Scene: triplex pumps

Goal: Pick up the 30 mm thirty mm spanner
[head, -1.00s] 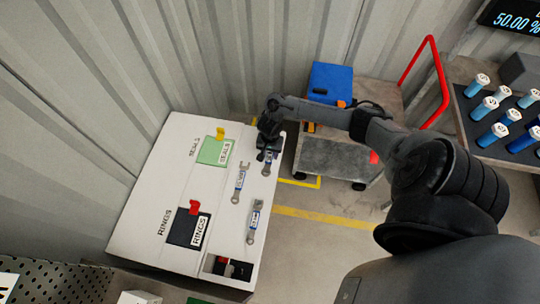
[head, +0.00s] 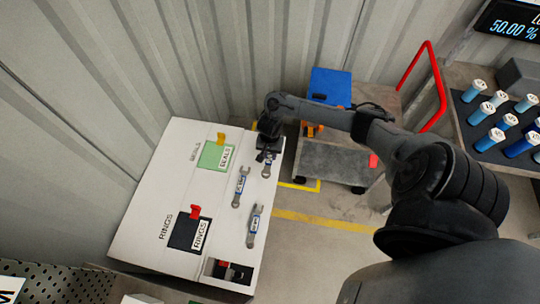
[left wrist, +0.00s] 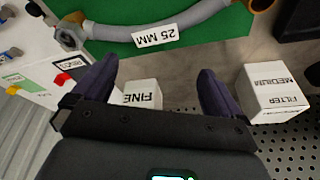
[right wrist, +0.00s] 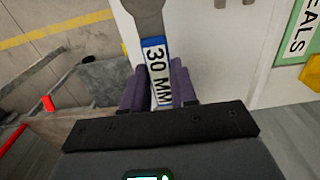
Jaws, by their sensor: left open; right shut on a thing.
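The 30 mm spanner, with a blue and white "30 MM" label (right wrist: 157,66), stands between the fingers of my right gripper (right wrist: 160,88) in the right wrist view. The fingers are shut on its labelled handle, and its grey head points away from the gripper. In the head view my right gripper (head: 267,150) is at the far right edge of the white bench, with the spanner (head: 266,170) below it. Two other spanners lie nearby, one in the middle (head: 240,187) and one nearer (head: 254,225). My left gripper (left wrist: 155,95) is open and empty.
The white bench (head: 150,210) holds a green SEALS tray (head: 212,156) and a black RINGS tray (head: 186,234). A grey cart (head: 330,163) with a blue box (head: 331,85) stands right of it. In the left wrist view are a FINE box (left wrist: 142,94), a MEDIUM filter box (left wrist: 272,92) and a 25 MM hose (left wrist: 155,36).

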